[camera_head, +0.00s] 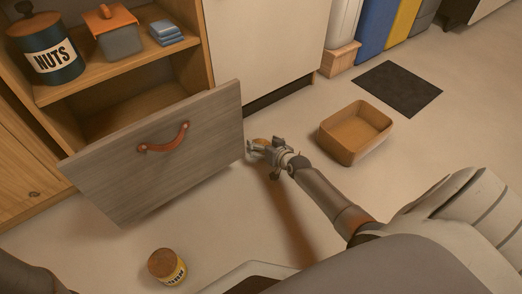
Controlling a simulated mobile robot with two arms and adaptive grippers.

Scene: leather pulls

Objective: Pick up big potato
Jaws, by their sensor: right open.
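A small orange-brown lump (262,141), which may be the big potato, shows right at the fingers of my right gripper (255,150). The gripper partly covers it, so I cannot tell its full shape or whether the fingers touch it. My right gripper is open, low over the floor, just right of the grey drawer front's right edge. No other potato is visible. My left gripper is out of view; only a dark part of my left arm shows at the bottom left.
The grey drawer front (110,182) with a leather pull (164,139) stands out from the cabinet, close left of my gripper. A brown bin (352,135) sits on the floor to the right, near a dark mat (397,88). A jar (165,266) stands at the bottom. Floor between is clear.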

